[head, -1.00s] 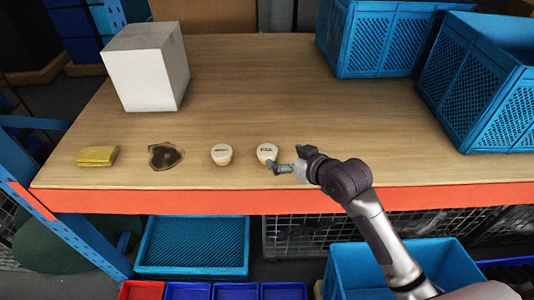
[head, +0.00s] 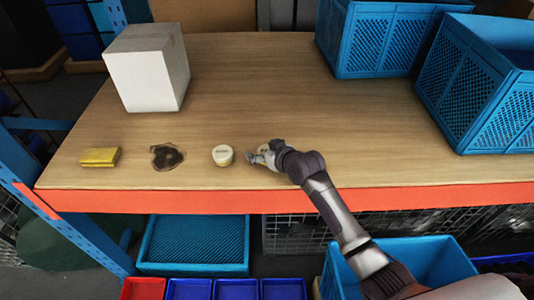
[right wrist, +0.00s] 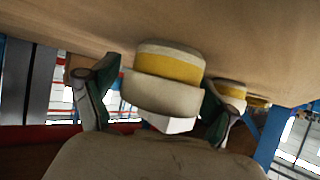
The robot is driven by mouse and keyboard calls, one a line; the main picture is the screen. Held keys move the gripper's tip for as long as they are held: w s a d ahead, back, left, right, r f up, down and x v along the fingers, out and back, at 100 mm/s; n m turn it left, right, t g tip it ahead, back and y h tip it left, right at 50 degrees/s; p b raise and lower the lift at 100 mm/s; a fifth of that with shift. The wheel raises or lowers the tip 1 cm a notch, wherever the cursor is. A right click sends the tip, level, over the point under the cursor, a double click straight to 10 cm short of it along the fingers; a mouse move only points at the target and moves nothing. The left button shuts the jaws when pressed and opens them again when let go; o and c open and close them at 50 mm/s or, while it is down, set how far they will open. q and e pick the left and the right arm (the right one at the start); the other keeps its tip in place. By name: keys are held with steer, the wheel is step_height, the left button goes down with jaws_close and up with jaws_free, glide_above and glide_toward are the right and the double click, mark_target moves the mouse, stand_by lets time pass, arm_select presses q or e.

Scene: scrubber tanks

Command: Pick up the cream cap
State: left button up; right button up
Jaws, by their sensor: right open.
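The left cap (head: 222,155) is fully visible in the head view. In the right wrist view, which looks upside down, a cream cap with a yellow band (right wrist: 163,78) sits between the open fingers of my right gripper (right wrist: 155,105). I cannot tell whether a finger touches it. My left gripper is not in view.
A dark stain-like patch (head: 166,157) and a yellow folded cloth or sponge (head: 100,157) lie to the left. A white box (head: 147,70) stands behind them. Blue crates (head: 385,40) stand at the back right. The middle of the table is clear.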

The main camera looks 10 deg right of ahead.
steer(key=shift+s, duration=0.1)
steer(key=shift+c, duration=1.4)
steer(key=c, duration=0.7)
steer(key=shift+r, duration=0.2)
